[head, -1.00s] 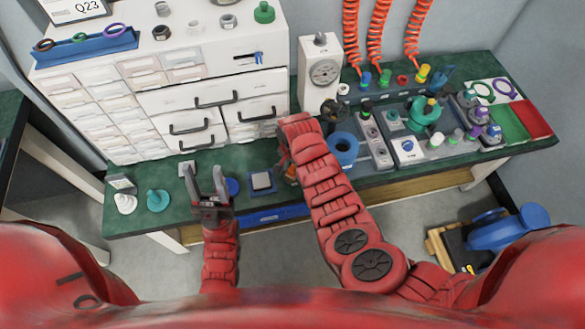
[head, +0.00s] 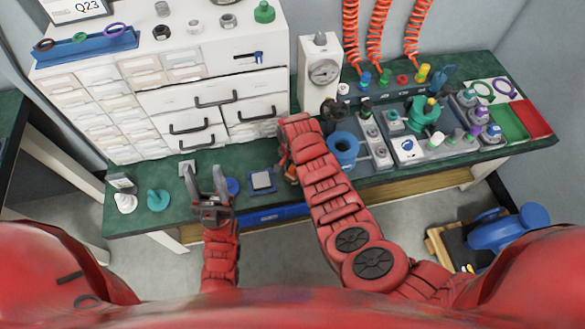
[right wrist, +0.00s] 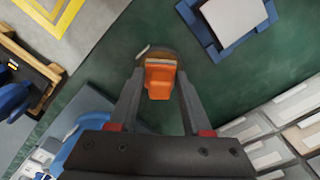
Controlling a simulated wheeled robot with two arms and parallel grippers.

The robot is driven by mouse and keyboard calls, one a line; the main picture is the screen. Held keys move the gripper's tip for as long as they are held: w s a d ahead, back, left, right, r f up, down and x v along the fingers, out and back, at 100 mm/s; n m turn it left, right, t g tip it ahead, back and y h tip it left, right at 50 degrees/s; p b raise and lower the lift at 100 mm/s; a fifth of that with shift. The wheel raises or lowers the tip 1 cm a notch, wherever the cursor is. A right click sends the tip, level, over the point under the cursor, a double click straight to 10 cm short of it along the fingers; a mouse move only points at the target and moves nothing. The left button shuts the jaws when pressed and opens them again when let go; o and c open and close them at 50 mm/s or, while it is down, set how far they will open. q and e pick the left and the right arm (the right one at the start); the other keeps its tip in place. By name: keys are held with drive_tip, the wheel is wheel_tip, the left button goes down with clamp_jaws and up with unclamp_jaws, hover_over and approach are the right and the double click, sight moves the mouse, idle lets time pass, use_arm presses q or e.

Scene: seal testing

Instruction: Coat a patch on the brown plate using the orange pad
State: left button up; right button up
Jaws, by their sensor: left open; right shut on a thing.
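My right gripper (right wrist: 158,95) is shut on the orange pad (right wrist: 159,80), which has a tan face at its far end. Just beyond that face, a dark brownish rounded thing (right wrist: 150,53) lies over the green bench top. I cannot tell whether it is the brown plate or whether the pad touches it. In the head view my right arm mostly hides this spot; only a bit of orange (head: 291,173) shows. My left gripper (head: 206,182) is open and empty, fingers up, at the bench's front edge.
A pale grey square on a blue base (head: 261,181) lies left of my right gripper; it also shows in the right wrist view (right wrist: 234,18). White drawers (head: 215,110) stand behind. A teal cone (head: 158,200) is at left.

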sight(293, 167)
idle(0.3)
drive_tip(key=shift+r+p, duration=0.95)
drive_tip(key=shift+p, duration=0.05)
wheel_tip(293, 167, up, 5)
drive_tip(key=p, duration=0.4)
drive_tip(key=shift+w, duration=0.1)
